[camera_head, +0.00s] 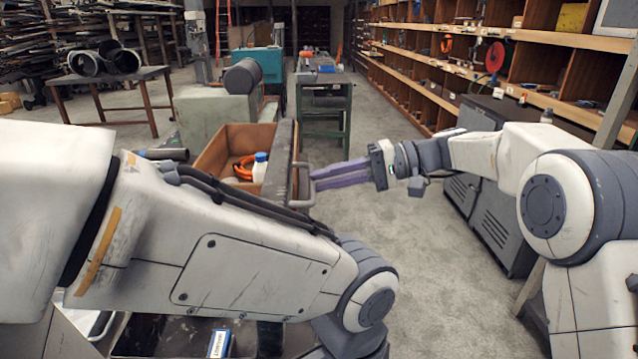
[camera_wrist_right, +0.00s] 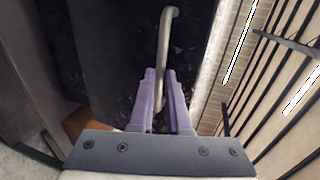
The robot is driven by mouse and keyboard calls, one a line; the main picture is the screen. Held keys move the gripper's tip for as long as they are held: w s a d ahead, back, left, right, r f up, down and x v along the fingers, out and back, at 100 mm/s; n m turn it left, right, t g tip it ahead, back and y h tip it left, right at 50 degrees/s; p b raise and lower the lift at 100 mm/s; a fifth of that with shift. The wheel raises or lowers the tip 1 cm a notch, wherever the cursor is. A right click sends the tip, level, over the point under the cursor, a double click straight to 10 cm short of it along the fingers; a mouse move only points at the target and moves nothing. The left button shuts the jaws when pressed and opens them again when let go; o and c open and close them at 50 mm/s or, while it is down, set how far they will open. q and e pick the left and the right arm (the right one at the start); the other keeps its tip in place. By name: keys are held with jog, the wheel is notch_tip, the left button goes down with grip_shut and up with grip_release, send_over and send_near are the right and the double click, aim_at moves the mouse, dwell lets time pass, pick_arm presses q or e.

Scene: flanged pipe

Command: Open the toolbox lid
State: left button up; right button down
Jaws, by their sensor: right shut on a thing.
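The toolbox (camera_head: 208,151) is a brown open-topped box behind my left arm, with its front partly hidden. Its dark grey lid (camera_head: 280,160) stands steeply raised at the box's right side. A grey metal bar handle (camera_head: 302,192) sticks out from the lid's right face. My right gripper (camera_head: 316,177) reaches in from the right, its purple fingers at the handle. In the right wrist view, the handle (camera_wrist_right: 168,45) runs between the fingers (camera_wrist_right: 161,92), which are shut on it. My left arm crosses the foreground; its gripper is out of view.
An orange coil (camera_head: 243,167) and a white bottle with a blue cap (camera_head: 260,168) are inside the toolbox. A green workbench (camera_head: 325,100) stands behind it. Wooden shelving (camera_head: 465,70) lines the right side. The floor right of the lid is clear.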

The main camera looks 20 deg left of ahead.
jog(key=shift+d+f, duration=0.2)
jog(key=shift+f, duration=0.25)
jog(key=c, duration=0.9)
grip_release()
jog(key=shift+a, duration=0.15)
jog(key=shift+r, duration=0.1)
jog(key=shift+w, duration=0.1)
jog(key=b+v, duration=0.1)
jog(key=v, duration=0.9)
jog(key=shift+d, duration=0.3)
